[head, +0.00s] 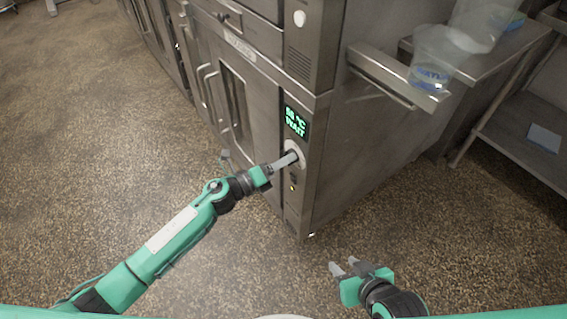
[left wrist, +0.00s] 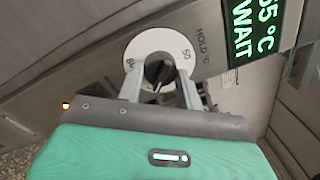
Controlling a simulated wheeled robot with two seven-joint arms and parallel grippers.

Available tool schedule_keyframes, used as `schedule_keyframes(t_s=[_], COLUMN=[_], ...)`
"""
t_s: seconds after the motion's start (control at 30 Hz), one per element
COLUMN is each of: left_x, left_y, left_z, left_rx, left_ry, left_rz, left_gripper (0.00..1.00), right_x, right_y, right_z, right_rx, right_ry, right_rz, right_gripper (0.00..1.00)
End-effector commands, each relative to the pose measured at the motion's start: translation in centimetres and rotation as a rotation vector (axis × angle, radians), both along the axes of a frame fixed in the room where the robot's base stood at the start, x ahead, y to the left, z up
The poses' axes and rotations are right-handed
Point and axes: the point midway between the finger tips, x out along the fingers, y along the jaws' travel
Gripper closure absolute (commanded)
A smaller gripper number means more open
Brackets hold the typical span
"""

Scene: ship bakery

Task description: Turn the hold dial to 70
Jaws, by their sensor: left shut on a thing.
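The hold dial is a black knob (left wrist: 158,70) on a round white scale plate (left wrist: 150,42) marked "HOLD °C"; the 50 shows at its right and another number, partly hidden, at its left. A pale pointer line shows on the knob, pointing toward my gripper's palm. My left gripper (head: 291,160) has its two fingers on either side of the knob and is shut on it; in the left wrist view the fingers (left wrist: 160,86) cover part of the plate. The green display (head: 296,122) above reads about 55 °C and WAIT. My right gripper (head: 352,267) is open and empty.
The dial is on the front of a steel oven cabinet (head: 311,180), with door handles (head: 212,95) to the left. A small amber light (head: 292,188) is below the dial. A side shelf (head: 395,78) holds a clear tub (head: 436,55). The floor in front is free.

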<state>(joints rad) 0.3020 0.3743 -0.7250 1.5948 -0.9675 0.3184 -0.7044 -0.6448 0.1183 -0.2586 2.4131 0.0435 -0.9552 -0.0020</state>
Motion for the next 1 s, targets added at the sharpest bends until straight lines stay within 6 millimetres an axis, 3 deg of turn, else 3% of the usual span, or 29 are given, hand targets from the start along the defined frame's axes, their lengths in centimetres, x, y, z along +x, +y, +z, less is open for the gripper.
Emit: schedule_keyframes(t_s=[0.73,0.77,0.87,1.0], left_x=[-0.09,-0.09,-0.08,-0.05], left_y=[-0.01,-0.01,-0.02,0.0], left_z=[-0.24,-0.24,-0.21,-0.14], left_rx=[0.056,0.056,0.056,0.055], left_ry=[-0.071,-0.071,-0.071,-0.072], left_rz=[-0.002,-0.002,-0.002,-0.002], left_gripper=[0.86,0.62,0.42,0.42], right_x=[0.35,0.35,0.34,0.35], right_y=[0.86,0.86,0.87,0.86], right_z=[-0.03,-0.03,-0.03,-0.03], right_rx=[0.028,0.028,0.027,0.027], right_ry=[-0.048,-0.048,-0.048,-0.048], right_rz=[0.008,0.008,0.009,0.009], right_gripper=[0.64,0.64,0.64,0.64])
